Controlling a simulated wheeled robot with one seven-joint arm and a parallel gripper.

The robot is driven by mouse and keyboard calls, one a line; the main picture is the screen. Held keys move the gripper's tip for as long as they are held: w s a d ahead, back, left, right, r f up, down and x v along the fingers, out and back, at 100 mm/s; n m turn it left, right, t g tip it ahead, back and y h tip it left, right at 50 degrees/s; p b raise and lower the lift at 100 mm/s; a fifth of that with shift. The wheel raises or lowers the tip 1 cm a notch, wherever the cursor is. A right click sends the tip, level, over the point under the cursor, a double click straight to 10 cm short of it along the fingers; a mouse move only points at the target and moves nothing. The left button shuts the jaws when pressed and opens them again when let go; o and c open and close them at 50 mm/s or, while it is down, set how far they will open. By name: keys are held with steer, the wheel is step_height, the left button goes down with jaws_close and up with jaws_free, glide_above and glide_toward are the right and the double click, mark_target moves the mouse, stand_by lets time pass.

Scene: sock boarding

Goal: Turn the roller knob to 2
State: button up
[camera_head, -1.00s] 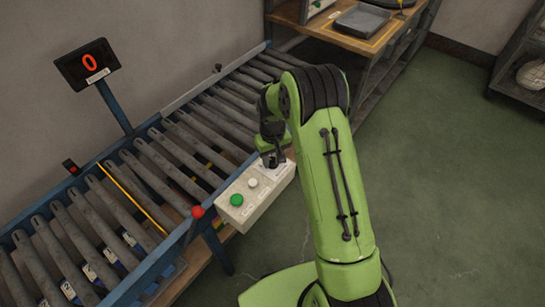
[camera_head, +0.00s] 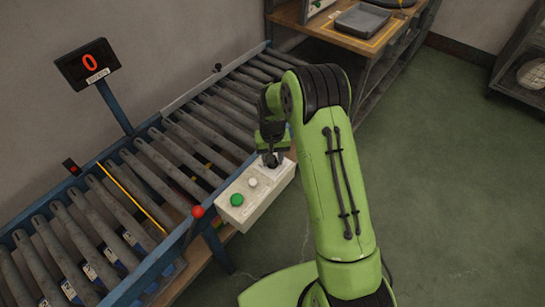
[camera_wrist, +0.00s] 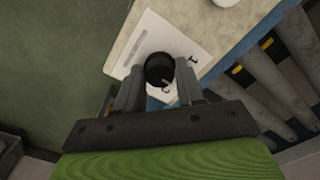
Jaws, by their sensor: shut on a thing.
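The roller knob is a round black knob (camera_wrist: 159,68) with a pale pointer mark, on a white label plate of the control box. In the wrist view my gripper (camera_wrist: 158,82) has one finger on each side of the knob and is shut on it. In the head view my gripper (camera_head: 271,160) is over the right end of the control box (camera_head: 240,214) and hides most of the knob. The box also carries a green button (camera_head: 237,200) and a white button (camera_head: 253,182). The label's numbers are too small to read.
The roller conveyor (camera_head: 165,162) runs along the left, beside the box. A display (camera_head: 88,65) on a post reads 0. A red ball-topped lever (camera_head: 198,211) stands just left of the box. A wooden table (camera_head: 345,38) holds a grey tray (camera_head: 362,20).

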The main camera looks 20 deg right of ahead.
steer(key=o, duration=1)
step_height(320, 180, up, 16)
steer(key=p, duration=0.4)
steer(key=s+r+n+t+p, duration=0.1)
steer(key=s+r+t+p, duration=0.15)
steer(key=s+r, duration=1.2)
steer(key=s+r+t, duration=0.1)
steer(key=s, duration=0.3)
steer(key=s+r+t, duration=0.1)
steer(key=s, duration=0.4)
steer(key=s+r+t+p, duration=0.1)
steer(key=s, duration=0.3)
steer(key=shift+s+d+r+n, duration=0.1)
steer(key=shift+s+r+n, duration=0.05)
steer(key=shift+s+n, duration=0.25)
